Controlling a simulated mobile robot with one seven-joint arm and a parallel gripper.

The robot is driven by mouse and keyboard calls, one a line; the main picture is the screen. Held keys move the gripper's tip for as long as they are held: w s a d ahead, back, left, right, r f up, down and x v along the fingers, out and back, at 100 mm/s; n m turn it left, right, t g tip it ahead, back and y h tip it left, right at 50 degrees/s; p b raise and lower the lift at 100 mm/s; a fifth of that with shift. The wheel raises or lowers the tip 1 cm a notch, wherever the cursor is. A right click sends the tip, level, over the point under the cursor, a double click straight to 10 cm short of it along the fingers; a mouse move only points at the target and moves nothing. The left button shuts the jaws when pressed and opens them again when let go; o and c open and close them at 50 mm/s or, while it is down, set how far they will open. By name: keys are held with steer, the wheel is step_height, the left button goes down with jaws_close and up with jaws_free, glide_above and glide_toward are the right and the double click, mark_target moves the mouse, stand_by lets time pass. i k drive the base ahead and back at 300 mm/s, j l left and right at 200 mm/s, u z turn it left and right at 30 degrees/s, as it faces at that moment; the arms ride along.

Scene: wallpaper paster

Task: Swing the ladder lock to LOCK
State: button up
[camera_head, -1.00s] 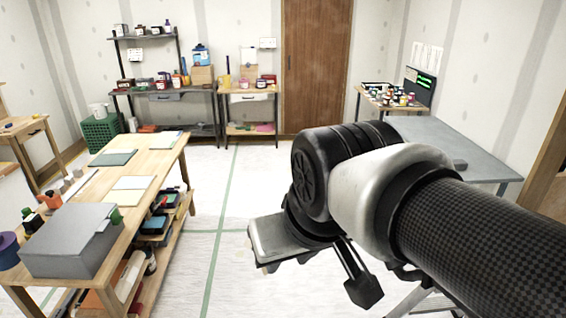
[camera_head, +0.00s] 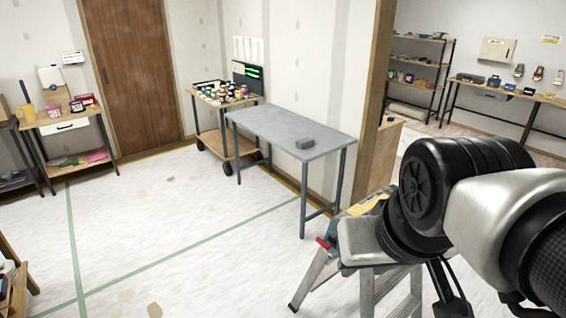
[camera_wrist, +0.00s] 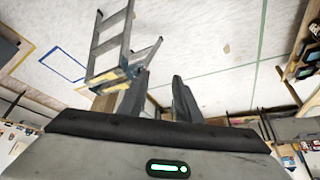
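A stepladder (camera_head: 368,290) with grey metal legs stands at the lower right of the head view, partly hidden behind my arm. A small red part (camera_head: 323,243) sticks out at its left side near the top; I cannot read any LOCK mark. In the wrist view the ladder (camera_wrist: 108,45) shows at the upper left, with a yellow label on its top end. My gripper's two fingers (camera_wrist: 158,92) are apart and empty in the wrist view, beside the ladder's top end. I cannot tell the distance between them.
A wall edge (camera_head: 375,110) is near the ladder. The floor at left is clear.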

mark_target(327, 245)
steer(key=z, duration=0.1)
steer(key=i+j+u, duration=0.5)
steer(key=i, duration=0.25)
